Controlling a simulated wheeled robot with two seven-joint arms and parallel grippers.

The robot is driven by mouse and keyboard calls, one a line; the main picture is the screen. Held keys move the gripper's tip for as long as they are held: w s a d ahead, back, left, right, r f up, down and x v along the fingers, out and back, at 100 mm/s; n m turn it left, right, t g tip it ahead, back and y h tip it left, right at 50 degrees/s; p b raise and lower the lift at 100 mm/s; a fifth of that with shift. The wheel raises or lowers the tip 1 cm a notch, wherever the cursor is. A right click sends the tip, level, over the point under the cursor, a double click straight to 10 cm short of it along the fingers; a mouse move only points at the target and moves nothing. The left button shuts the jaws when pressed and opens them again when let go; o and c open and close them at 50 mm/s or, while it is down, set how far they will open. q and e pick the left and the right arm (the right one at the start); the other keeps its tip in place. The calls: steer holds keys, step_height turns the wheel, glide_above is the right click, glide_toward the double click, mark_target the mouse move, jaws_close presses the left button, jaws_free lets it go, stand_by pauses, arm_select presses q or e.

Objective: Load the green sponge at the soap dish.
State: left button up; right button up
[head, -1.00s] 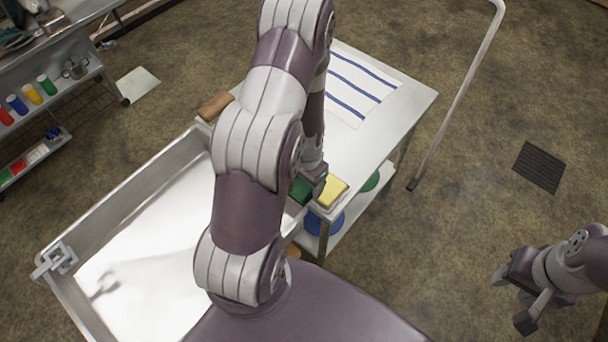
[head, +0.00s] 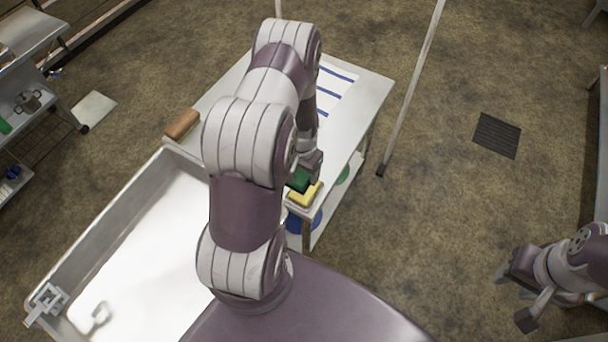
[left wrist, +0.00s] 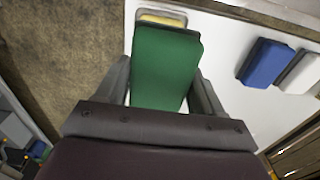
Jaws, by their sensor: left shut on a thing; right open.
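My left gripper (head: 306,168) is shut on the green sponge (head: 299,181) near the table's front corner. In the left wrist view the green sponge (left wrist: 166,68) lies between the two fingers (left wrist: 162,95). My right gripper (head: 514,294) is open and empty over the floor at the right.
A blue block (left wrist: 264,63) and a white block (left wrist: 302,73) lie on the table in the left wrist view. The table (head: 352,87) carries a striped cloth (head: 335,92) and a brown block (head: 182,124). A pole (head: 412,90) stands at right.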

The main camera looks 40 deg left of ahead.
mark_target(305, 179)
arm_select(q)
steer(key=shift+w+f, duration=0.15)
steer(key=shift+w, duration=0.35)
steer(key=shift+s+d+f+b, duration=0.1)
steer(key=shift+f+b, duration=0.15)
steer(key=shift+b, duration=0.1)
step_height(305, 179, down, 4)
steer(key=b, duration=0.3)
steer(key=shift+f, duration=0.2)
steer(key=shift+f+b, duration=0.5)
steer(key=shift+b, duration=0.1)
steer(key=shift+f+b, duration=0.45)
steer(key=shift+f, duration=0.1)
stand_by(0.4)
step_height(305, 179, up, 7)
steer(key=p, duration=0.6)
steer(key=shift+r, duration=0.1)
stand_by(0.4)
